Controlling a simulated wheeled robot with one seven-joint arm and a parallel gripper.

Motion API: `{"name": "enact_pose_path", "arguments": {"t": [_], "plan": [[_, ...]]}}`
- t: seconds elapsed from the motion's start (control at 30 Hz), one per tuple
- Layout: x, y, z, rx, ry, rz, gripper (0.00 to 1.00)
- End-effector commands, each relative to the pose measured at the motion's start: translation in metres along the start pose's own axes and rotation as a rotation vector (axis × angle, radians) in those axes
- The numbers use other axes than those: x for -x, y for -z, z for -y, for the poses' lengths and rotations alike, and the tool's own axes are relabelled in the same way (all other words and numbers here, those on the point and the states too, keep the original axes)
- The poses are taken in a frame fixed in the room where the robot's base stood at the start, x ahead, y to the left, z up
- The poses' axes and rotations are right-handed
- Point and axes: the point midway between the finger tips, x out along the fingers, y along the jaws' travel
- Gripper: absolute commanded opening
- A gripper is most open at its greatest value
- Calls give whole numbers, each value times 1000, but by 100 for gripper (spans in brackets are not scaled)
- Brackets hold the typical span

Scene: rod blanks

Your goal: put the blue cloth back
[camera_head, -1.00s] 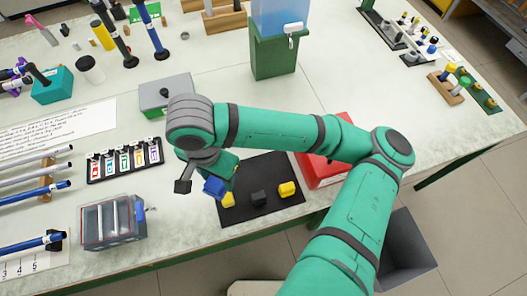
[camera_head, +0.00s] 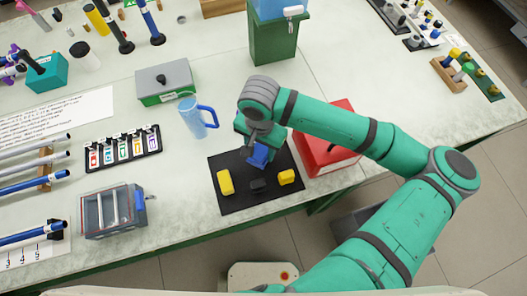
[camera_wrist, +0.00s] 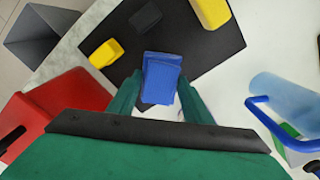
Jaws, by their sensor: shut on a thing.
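The blue cloth (camera_head: 259,156) is a small folded block shape. It sits between the fingers of my gripper (camera_head: 257,148). In the wrist view the cloth (camera_wrist: 160,78) is held between the two green fingers of my gripper (camera_wrist: 160,92). The cloth is over the upper right part of a black mat (camera_head: 243,203). I cannot tell whether it touches the mat. On the mat are a yellow cloth-like block (camera_head: 225,182) at left, a dark one (camera_head: 258,185) in the middle and another yellow one (camera_head: 287,177) at right.
A light blue mug (camera_head: 192,118) stands left of the gripper, beyond the mat. A red box (camera_head: 325,150) stands close to the mat's right. A grey-green box (camera_head: 164,83) and a clear divided case (camera_head: 112,212) stand to the left. Bare tabletop lies left of the mat.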

Motion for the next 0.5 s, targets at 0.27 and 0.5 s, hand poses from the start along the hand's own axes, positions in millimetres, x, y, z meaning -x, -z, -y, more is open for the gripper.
{"name": "enact_pose_path", "arguments": {"t": [0.27,0.5], "plan": [[-16,12,-6,-2,-1,0,24],[-44,11,-5,0,0,-1,24]]}}
